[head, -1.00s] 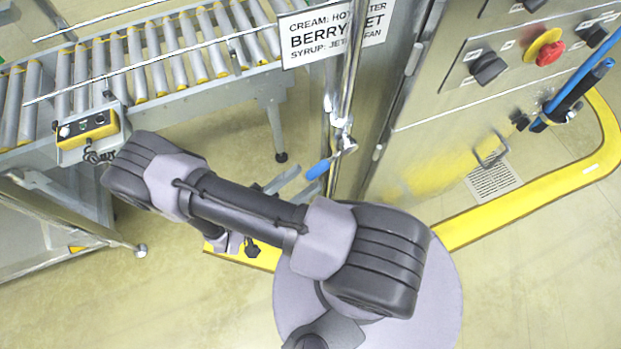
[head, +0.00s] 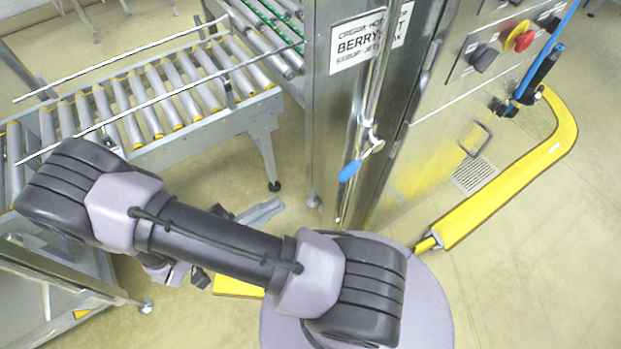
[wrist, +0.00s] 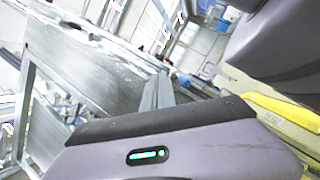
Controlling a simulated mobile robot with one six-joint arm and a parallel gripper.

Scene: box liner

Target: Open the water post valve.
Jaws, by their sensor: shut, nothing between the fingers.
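The water post is a thin upright metal pipe (head: 374,95) in front of the steel cabinet. Its valve has a blue lever handle (head: 349,171) that slants down and left from a metal fitting (head: 372,146). My gripper (head: 278,207) shows partly past my forearm in the head view, with its grey fingers together and empty. It is left of and below the blue handle in the picture, apart from it. In the wrist view my gripper fingers (wrist: 161,88) also appear close together. I cannot make out the valve in the wrist view.
A roller conveyor (head: 150,105) stands at the left. The steel cabinet (head: 425,150) carries knobs and a red stop button (head: 522,36). A yellow floor guard (head: 510,190) curves around its right side. A sign (head: 350,45) hangs behind the pipe. A metal frame stands lower left.

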